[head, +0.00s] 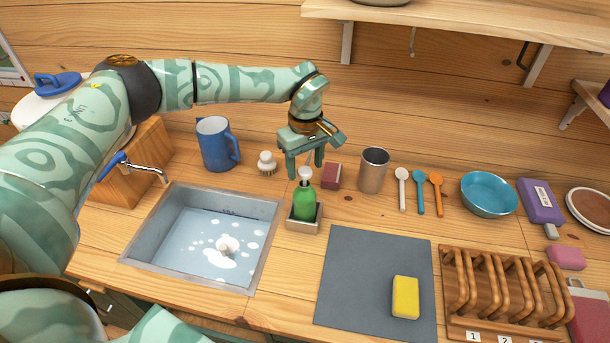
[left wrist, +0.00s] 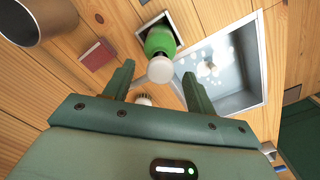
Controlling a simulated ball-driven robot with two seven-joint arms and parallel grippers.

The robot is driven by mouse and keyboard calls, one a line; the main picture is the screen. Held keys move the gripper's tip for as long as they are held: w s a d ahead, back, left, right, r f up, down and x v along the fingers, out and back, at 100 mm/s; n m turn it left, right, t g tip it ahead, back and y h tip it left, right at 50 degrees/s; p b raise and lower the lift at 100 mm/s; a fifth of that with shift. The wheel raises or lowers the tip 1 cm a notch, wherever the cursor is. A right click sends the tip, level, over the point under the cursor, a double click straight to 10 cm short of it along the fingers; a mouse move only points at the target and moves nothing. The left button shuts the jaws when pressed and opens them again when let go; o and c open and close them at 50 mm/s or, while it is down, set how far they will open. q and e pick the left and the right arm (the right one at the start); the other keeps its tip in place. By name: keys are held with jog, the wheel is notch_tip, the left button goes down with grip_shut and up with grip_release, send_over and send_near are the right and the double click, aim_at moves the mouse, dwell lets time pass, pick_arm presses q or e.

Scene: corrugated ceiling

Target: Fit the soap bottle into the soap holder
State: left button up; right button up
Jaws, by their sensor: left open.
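The green soap bottle (head: 304,201) with a white pump top stands upright in the small square soap holder (head: 303,219), just right of the sink. In the left wrist view, the bottle (left wrist: 160,42) sits inside the dark opening of the holder (left wrist: 142,36). My left gripper (head: 305,172) is open above and behind the bottle. In the left wrist view, its two fingers (left wrist: 158,85) are spread apart, with the white pump top just beyond the gap between their tips. The fingers hold nothing. My right gripper is not in view.
The sink (head: 190,262) with suds lies left of the holder. A blue mug (head: 215,146), a white brush (head: 267,162), a dark red block (head: 332,176) and a metal cup (head: 373,170) stand behind. A grey mat (head: 365,265) with a yellow sponge (head: 405,297) lies right.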

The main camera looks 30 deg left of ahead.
pick_arm(q)
notch_tip(320, 180, up, 11)
dwell(0.7)
